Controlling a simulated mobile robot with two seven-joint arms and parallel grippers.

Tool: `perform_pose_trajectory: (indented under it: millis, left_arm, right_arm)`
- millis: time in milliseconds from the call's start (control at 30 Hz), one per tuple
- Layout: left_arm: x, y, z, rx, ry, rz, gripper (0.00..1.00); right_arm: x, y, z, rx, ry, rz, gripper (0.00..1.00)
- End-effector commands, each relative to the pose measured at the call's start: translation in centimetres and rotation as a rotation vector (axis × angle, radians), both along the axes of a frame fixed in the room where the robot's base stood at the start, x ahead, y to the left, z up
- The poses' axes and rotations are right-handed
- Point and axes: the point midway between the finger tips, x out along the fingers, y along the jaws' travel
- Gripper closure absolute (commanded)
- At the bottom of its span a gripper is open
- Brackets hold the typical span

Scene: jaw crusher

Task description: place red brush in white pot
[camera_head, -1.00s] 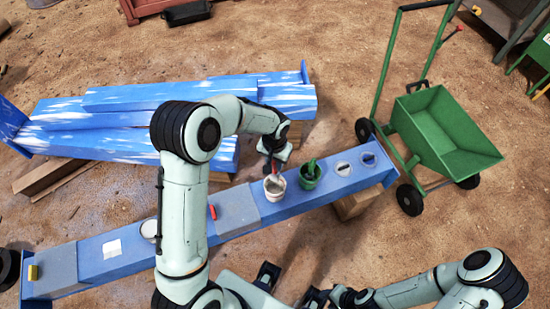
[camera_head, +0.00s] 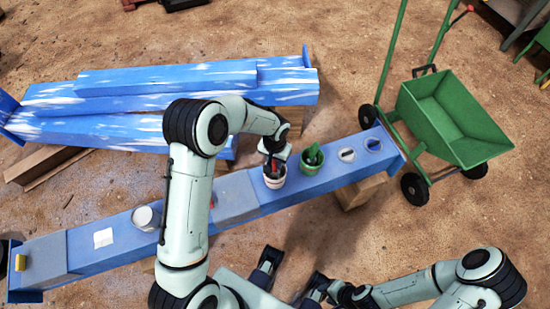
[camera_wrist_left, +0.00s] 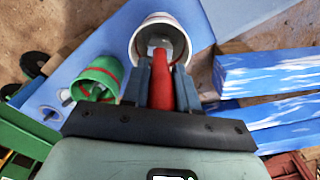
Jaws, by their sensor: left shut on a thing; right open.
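The white pot (camera_head: 274,182) stands on the long blue beam in the head view. It also shows in the left wrist view (camera_wrist_left: 146,34), with its mouth facing the camera. My left gripper (camera_head: 274,163) is right at the pot's mouth, pointing down. It is shut on the red brush (camera_wrist_left: 162,85), whose red handle lies between the fingers in the left wrist view. The brush's pale far end overlaps the pot's opening and appears inside the rim. My right gripper (camera_head: 317,288) is low in the head view, away from the pot, open.
A green pot (camera_head: 311,158) with green contents stands close to the right of the white pot. Round lids or rings (camera_head: 373,145) lie farther along the beam (camera_head: 325,182). A green cart (camera_head: 450,115) stands at the right. Blue planks (camera_head: 170,80) lie behind.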

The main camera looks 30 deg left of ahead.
Motion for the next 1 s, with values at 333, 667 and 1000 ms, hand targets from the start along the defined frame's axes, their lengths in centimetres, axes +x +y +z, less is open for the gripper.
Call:
perform_pose_trajectory:
  millis: [333, 667, 1000]
  left_arm:
    - [0.04, 0.01, -0.52, 0.000, -0.001, 0.001, 1.00]
    - [0.02, 0.02, -0.52, 0.000, 0.000, 0.001, 0.42]
    - [0.02, 0.02, -0.51, 0.000, 0.000, 0.001, 0.42]
  right_arm:
    - [0.18, 0.02, -0.22, 0.000, -0.006, -0.001, 0.60]
    - [0.14, 0.02, -0.23, 0.000, -0.005, -0.001, 0.60]
    - [0.13, 0.02, -0.24, 0.000, -0.005, -0.001, 0.60]
